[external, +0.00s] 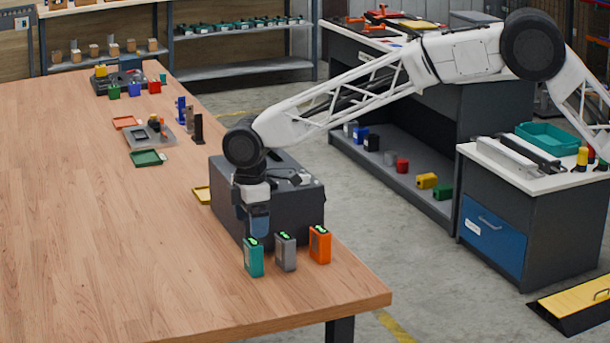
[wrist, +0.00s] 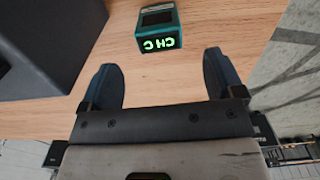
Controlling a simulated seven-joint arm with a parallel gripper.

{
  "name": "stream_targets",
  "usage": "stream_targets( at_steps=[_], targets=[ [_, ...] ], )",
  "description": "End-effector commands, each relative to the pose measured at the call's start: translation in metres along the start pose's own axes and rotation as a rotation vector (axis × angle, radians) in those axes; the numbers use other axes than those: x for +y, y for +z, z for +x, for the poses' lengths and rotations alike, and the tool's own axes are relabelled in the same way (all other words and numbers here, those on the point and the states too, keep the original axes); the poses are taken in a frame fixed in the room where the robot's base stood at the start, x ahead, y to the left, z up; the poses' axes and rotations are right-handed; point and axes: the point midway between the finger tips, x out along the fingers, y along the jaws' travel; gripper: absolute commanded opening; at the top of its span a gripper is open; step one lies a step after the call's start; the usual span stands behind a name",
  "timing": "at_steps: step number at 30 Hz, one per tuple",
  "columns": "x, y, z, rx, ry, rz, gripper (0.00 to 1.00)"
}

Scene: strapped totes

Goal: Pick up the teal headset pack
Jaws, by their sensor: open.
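The teal headset pack (external: 254,257) stands upright near the front end of the wooden table, leftmost in a row of three packs. In the wrist view the teal pack (wrist: 158,27) lies ahead of the fingers, with green lit characters on its end. My gripper (external: 257,228) hangs just above and behind the teal pack in the external view. In the wrist view my gripper (wrist: 160,80) is open, its two dark blue fingers apart with nothing between them. The pack is beyond the fingertips, roughly centred between them.
A grey pack (external: 286,252) and an orange pack (external: 320,244) stand to the right of the teal one. A large dark box (external: 300,205) stands right behind my gripper; it also fills the upper left of the wrist view (wrist: 45,45). The table (external: 130,250) is clear to the left.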

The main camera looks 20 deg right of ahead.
Motion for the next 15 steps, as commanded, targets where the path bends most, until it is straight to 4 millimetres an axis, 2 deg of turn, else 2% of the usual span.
stream_targets(
  at_steps=[5, 15],
  targets=[
    [0.000, 0.000, 0.002, 0.000, 0.000, 0.001, 0.87],
    [0.000, 0.001, 0.025, -0.001, -0.001, 0.001, 0.87]
  ],
)
